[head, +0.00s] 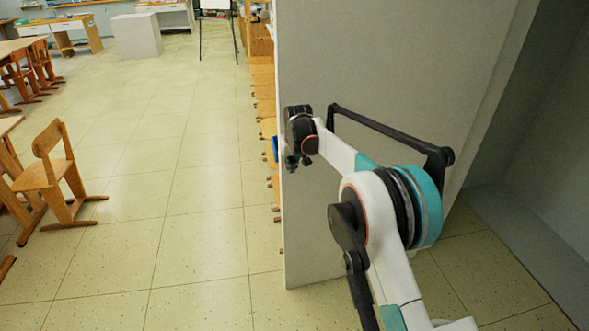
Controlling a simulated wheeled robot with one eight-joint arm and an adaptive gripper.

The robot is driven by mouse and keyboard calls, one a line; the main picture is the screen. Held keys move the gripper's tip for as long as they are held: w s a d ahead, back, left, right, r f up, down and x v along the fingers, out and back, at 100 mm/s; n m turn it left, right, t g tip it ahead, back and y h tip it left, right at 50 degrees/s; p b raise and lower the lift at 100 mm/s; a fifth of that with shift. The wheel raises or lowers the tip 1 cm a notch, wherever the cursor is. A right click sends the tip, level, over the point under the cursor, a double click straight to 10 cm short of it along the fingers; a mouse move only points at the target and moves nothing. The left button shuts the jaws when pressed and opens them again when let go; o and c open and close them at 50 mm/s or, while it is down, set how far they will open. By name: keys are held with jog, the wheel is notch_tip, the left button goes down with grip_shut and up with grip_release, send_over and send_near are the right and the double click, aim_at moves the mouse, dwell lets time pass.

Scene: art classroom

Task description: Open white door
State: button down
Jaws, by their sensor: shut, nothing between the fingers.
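The white door (400,60) fills the upper middle and right of the head view. Its free vertical edge is on the left, and it stands at an angle with the classroom floor open to view beyond that edge. A long dark bar handle (388,129) crosses the door's near face. My arm reaches up from the bottom right in front of the door. My gripper (291,164) is small and dark, shut and empty, beside the door's left edge and left of the handle. I cannot tell whether it touches the edge.
Clear tiled floor (200,200) lies left of the door. A wooden chair (55,175) and tables stand at the far left. Several wooden pieces (263,95) line up behind the door's edge. A white block (136,35) and easel legs (218,35) stand farther back. A dark grey recess (540,150) is at right.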

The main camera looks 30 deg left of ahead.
jog(key=shift+w+a, duration=0.45)
dwell(0.4)
